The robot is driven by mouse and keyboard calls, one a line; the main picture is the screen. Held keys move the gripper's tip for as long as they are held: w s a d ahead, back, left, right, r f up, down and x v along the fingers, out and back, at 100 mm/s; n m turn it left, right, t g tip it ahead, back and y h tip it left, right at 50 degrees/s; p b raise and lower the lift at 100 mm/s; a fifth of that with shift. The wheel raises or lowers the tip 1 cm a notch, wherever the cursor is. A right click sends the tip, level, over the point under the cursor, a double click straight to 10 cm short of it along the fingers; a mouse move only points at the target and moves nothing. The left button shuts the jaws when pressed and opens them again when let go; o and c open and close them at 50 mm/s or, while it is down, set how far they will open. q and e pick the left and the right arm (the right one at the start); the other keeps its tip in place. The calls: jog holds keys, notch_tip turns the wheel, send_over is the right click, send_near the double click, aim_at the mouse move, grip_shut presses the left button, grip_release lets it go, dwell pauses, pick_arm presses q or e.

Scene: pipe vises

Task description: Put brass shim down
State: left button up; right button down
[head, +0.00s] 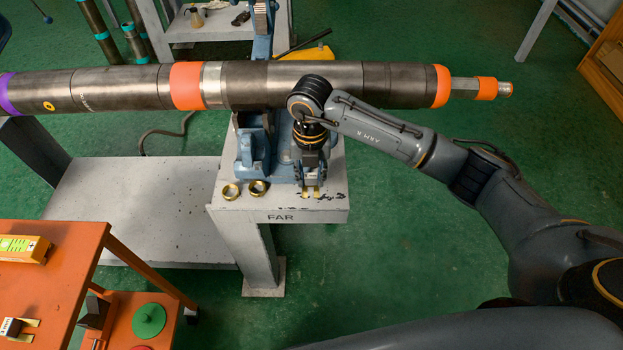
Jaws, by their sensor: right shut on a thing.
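My right gripper (311,186) points down over the right part of the grey bench top marked FAR (280,207). It is shut on the brass shim (316,195), of which only small yellow bits show at the fingertips. The shim is low at the bench top; I cannot tell whether it touches the surface. My left gripper is not in view.
A blue vise (252,145) stands behind, under a long dark pipe (290,84) with orange bands. An orange table (60,270) stands at lower left. The bench's front right corner is clear.

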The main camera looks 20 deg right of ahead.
aim_at(312, 184)
jog(key=w+f, duration=0.1)
jog(key=w+d+f, duration=0.1)
jog(key=shift+f, duration=1.9)
jog(key=shift+f, duration=0.2)
jog(key=c, duration=1)
grip_release()
jog(key=shift+r, duration=0.1)
notch_tip(312, 184, up, 12)
jog(key=shift+r, duration=0.15)
